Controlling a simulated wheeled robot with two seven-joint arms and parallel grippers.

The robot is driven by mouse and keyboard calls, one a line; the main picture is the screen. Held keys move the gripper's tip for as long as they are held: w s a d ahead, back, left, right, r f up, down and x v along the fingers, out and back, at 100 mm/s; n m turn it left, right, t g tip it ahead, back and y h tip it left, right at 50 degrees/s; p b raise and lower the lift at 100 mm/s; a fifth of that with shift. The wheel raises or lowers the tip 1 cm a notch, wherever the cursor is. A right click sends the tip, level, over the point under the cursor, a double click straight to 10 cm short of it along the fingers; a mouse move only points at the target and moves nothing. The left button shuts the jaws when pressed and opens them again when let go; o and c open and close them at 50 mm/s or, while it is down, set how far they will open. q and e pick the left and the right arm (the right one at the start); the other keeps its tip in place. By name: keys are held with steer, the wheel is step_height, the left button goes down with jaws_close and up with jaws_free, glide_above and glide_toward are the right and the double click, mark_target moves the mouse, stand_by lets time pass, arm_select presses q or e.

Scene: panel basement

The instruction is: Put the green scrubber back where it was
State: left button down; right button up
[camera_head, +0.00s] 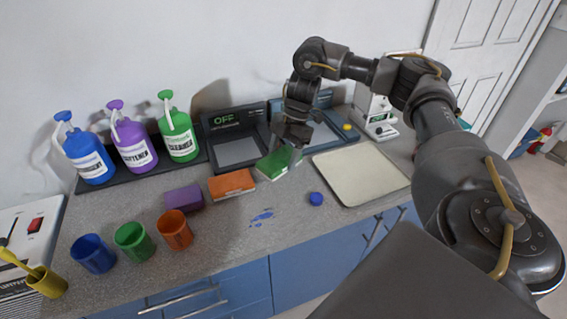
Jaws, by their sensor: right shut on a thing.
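The green scrubber (270,166) is a green block with a pale lower side, on or just above the grey counter, right of the orange block. My right gripper (294,157) reaches down from above and is shut on the right end of the scrubber. Its fingers hide that end. I cannot tell whether the scrubber touches the counter. An orange scrubber (232,184) and a purple scrubber (184,196) lie to its left in a slanting row. My left gripper does not show.
Blue (93,254), green (134,242) and orange (174,230) cups stand at the front left. Blue, purple and green (180,138) pump bottles stand behind. A dark panel reading OFF (224,120) is behind the scrubbers. A blue ball (316,198), blue smear (262,216) and pale tray (360,174) lie rightward.

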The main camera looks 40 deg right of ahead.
mark_target(283, 163)
steer(key=shift+w+d+f, duration=0.15)
steer(key=shift+w+f, duration=0.05)
steer(key=shift+f, duration=0.15)
step_height(283, 163, down, 4)
steer(key=shift+w+d+r+b, duration=0.15)
steer(key=shift+r+b, duration=0.1)
steer(key=shift+b, duration=0.1)
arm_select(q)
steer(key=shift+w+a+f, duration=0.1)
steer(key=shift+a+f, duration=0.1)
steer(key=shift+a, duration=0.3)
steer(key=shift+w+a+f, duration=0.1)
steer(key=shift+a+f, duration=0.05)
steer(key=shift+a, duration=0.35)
arm_select(e)
steer(key=shift+r, duration=0.1)
steer(key=o, duration=0.9)
steer(key=shift+c, duration=0.2)
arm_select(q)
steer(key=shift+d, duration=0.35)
